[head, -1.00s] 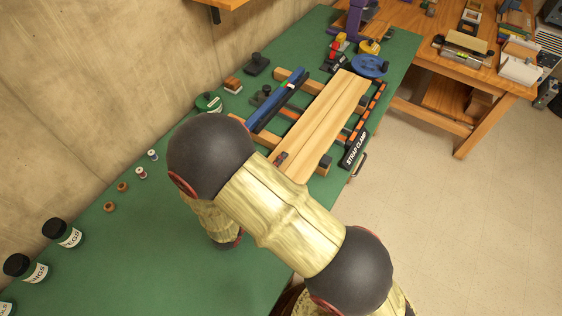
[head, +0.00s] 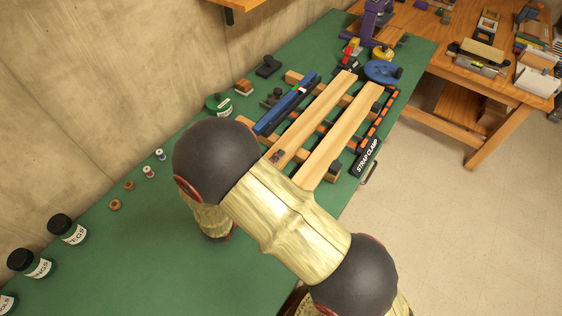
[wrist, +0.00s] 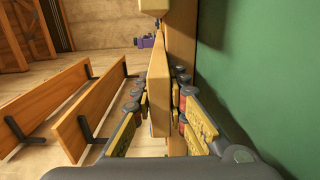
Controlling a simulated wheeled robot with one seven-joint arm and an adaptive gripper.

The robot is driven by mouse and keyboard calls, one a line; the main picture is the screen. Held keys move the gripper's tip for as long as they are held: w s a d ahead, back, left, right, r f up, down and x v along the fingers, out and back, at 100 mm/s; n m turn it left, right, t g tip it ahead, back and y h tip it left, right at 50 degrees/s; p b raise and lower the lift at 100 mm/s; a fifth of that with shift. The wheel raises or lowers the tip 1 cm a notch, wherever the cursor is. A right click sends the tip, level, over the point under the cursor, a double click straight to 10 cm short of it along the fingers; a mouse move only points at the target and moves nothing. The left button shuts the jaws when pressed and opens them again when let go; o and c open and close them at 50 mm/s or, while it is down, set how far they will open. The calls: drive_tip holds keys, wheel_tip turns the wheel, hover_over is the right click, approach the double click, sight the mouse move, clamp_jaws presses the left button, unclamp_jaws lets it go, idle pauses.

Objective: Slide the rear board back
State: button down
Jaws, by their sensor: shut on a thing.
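The rear board (head: 318,112) is the pale plank nearer the wall, lying across wooden cross rails on the green bench. A clear gap separates it from the front board (head: 345,130), which lies roughly parallel. The blue bar (head: 284,106) runs along the rear board's wall side, with a narrow gap between. In the head view, my arm hides the boards' near ends and most of my gripper. In the wrist view, my gripper (wrist: 160,104) is shut with its fingers on both sides of the rear board (wrist: 158,75).
The strap clamp (head: 367,156) lies along the front board's outer side. Jars (head: 67,229) and small spools stand on the left. The bench surface (head: 130,255) at lower left is clear.

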drive_tip(key=c, duration=1.7)
unclamp_jaws()
